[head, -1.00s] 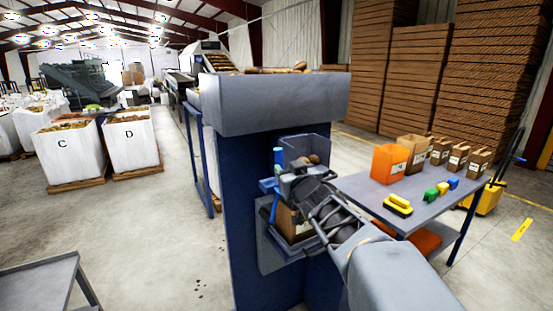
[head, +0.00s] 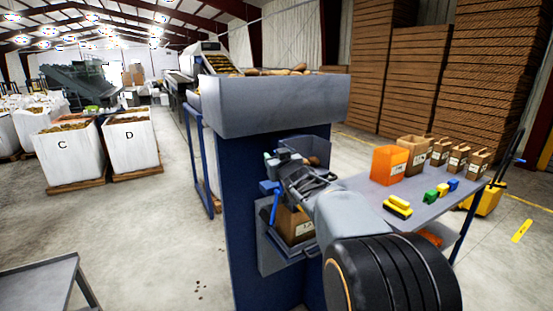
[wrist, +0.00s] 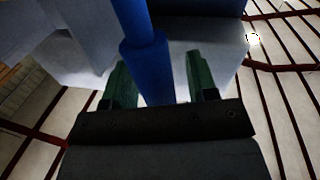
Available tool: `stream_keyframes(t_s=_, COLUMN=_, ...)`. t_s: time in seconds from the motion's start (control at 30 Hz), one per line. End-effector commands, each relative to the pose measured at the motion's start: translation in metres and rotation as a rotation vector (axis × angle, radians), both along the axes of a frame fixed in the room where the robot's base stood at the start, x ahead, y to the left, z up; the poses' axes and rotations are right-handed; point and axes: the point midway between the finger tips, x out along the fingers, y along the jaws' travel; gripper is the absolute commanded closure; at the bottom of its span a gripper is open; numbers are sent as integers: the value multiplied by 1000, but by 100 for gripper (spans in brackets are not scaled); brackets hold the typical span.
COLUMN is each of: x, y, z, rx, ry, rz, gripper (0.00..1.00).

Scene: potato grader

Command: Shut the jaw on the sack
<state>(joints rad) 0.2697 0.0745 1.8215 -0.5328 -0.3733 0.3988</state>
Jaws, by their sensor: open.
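The brown paper sack (head: 297,224) stands in the grey holder at the front of the blue machine, under its spout. Its upper part is partly hidden by my arm. Blue jaw parts (head: 268,187) and a slanted blue rod (head: 274,209) sit at its left. My gripper (head: 270,158) is above them, beside the spout. In the wrist view, the green fingers of my gripper (wrist: 160,84) are apart, with a blue handle (wrist: 140,35) appearing between them. I cannot tell whether they touch it. The jaw's hold on the sack is hidden.
The grey hopper (head: 275,110) overhangs the machine above my arm. A side table (head: 365,190) at the right holds an orange bin (head: 389,165), paper bags and small coloured blocks.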

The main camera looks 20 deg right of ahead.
Motion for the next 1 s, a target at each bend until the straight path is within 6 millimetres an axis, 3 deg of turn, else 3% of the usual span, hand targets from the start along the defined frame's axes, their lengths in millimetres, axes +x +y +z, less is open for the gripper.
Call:
stream_keyframes(t_s=0.07, x=0, y=0, z=0, rx=0, ry=0, rz=0, gripper=47)
stream_keyframes(t_s=0.6, x=0, y=0, z=0, rx=1, ry=0, rz=0, gripper=99)
stream_keyframes(t_s=0.8, x=0, y=3, z=0, rx=3, ry=0, rz=0, gripper=100)
stream_keyframes(t_s=1.0, x=-3, y=-8, z=-5, rx=-30, ry=-4, rz=-20, gripper=100)
